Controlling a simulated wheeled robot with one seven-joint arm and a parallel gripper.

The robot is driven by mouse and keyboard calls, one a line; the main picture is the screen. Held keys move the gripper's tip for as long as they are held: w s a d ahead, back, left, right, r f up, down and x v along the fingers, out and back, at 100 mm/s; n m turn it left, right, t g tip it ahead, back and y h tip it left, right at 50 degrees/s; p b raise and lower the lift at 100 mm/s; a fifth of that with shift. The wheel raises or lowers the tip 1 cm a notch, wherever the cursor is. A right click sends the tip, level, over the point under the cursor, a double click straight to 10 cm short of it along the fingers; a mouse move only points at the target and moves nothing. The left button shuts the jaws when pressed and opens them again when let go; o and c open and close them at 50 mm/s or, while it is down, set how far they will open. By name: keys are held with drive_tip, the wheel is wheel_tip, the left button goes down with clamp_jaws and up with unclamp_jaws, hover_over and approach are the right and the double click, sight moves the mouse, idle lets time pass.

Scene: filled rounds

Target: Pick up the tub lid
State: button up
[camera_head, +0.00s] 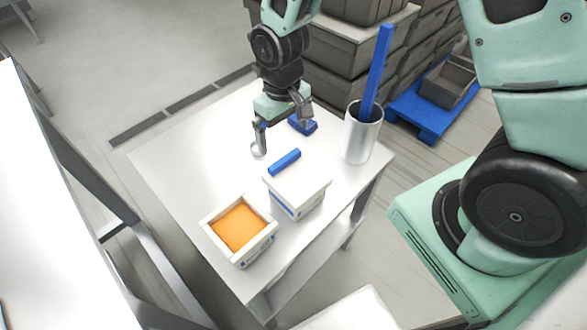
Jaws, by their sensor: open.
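A white tub (296,202) with a blue stripe on its side stands on the white table. A flat white lid (306,180) covers its top, and a blue bar (285,161) lies along the lid's back edge like a handle. My gripper (283,133) is open, pointing down behind the lid as I see it. Its fingers are spread to the left and right, and no lid is between them. I cannot tell its exact height above the table.
An open white tub (239,260) with orange filling (238,225) stands to the front left. A grey cylinder (359,138) holding a tall blue bar (377,70) stands right. The table's left part is clear.

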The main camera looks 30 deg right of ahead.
sight(287, 161)
wheel_tip(287, 161, down, 4)
drive_tip(key=shift+s+r+p, duration=0.1)
drive_tip(key=shift+r+p, duration=0.05)
drive_tip(key=shift+p, duration=0.15)
drive_tip(key=shift+s+f+p, duration=0.2)
drive_tip(key=shift+f+p, duration=0.35)
drive_tip(key=shift+f, duration=0.4)
drive_tip(key=shift+s+f+p, duration=0.2)
drive_tip(key=shift+f+p, duration=0.35)
drive_tip(key=shift+f, duration=1.15)
drive_tip(key=c, duration=0.7)
